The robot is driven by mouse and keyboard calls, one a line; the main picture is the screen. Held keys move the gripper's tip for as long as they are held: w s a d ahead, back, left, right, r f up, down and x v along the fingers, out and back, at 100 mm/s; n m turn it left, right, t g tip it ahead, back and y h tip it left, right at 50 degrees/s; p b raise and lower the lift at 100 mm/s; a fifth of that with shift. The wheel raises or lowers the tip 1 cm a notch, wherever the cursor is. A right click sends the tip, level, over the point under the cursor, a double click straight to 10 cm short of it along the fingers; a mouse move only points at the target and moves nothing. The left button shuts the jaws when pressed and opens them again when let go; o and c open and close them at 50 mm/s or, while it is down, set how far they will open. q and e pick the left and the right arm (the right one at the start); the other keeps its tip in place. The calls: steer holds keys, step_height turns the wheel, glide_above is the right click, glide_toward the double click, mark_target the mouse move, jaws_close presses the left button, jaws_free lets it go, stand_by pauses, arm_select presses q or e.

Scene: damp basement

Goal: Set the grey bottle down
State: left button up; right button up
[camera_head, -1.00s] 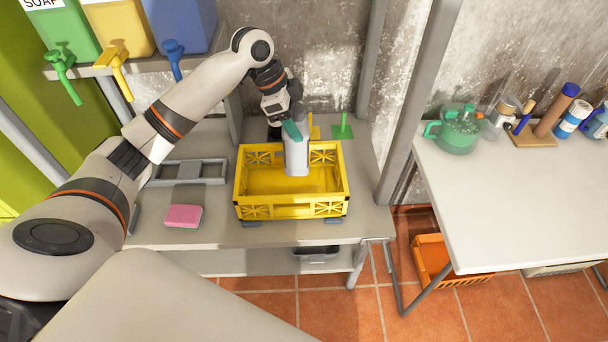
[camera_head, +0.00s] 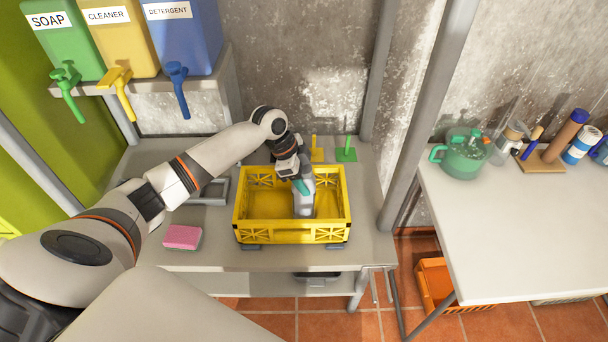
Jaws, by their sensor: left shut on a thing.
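The grey bottle (camera_head: 304,203) is upright inside the yellow crate (camera_head: 290,236), in its right half towards the back. My left gripper (camera_head: 300,180) reaches in over the crate's back rim and is shut on the bottle near its top, where a teal part shows. The bottle's lower end is low in the crate; I cannot tell whether it touches the crate's floor. The crate stands on the grey table (camera_head: 220,256). My right gripper is not in view.
A pink sponge (camera_head: 182,237) and a grey rack (camera_head: 208,192) lie left of the crate. Yellow (camera_head: 317,150) and green (camera_head: 346,152) upright-handled items stand behind it. A metal post (camera_head: 417,120) rises right of it. Soap, cleaner and detergent dispensers hang at upper left.

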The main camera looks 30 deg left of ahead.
arm_select(q)
steer(key=o, duration=1.4)
steer(key=shift+o, duration=1)
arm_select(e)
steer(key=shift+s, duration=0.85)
arm_select(q)
steer(key=b+v, duration=0.3)
steer(key=v, duration=0.9)
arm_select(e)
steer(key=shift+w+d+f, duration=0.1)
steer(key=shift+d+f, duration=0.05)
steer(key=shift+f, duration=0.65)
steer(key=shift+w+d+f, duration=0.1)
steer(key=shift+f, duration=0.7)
arm_select(q)
steer(key=shift+s, duration=0.15)
